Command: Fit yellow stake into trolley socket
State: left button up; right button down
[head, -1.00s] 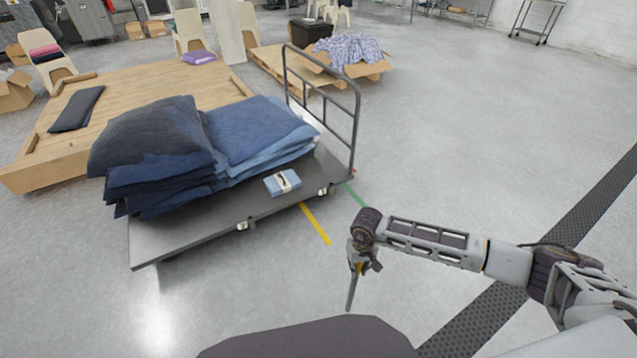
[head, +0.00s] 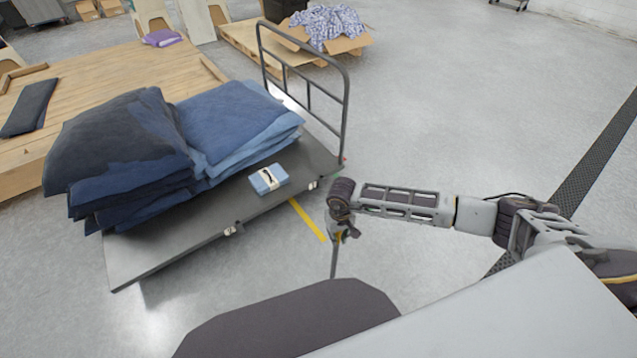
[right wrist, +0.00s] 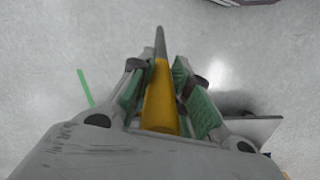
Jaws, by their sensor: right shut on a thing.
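The yellow stake (right wrist: 161,98) is in my right gripper (right wrist: 160,88), with the yellow part between the green pads and a thin grey end reaching out beyond them. In the head view my right gripper (head: 342,230) is shut on it, and its grey end (head: 333,262) hangs down, nearly upright, above the floor. The grey flat trolley (head: 180,243) stands to the left, apart from the stake. Small metal fittings that look like sockets sit on its near long edge, one close to the gripper (head: 313,184) and one farther left (head: 231,230). My left gripper is out of view.
Stacks of folded dark (head: 115,150) and blue cloth (head: 230,125) and a small blue packet (head: 268,179) lie on the trolley. Its handle frame (head: 346,105) rises at the far end. A wooden platform (head: 110,72) stands behind. Floor to the right is open.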

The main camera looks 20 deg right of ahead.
aim_at(161, 181)
jog(key=i+z, duration=0.1)
jog(key=i, duration=0.9)
jog(key=i+j+z, duration=0.1)
jog(key=i, duration=0.85)
jog(key=j, duration=0.1)
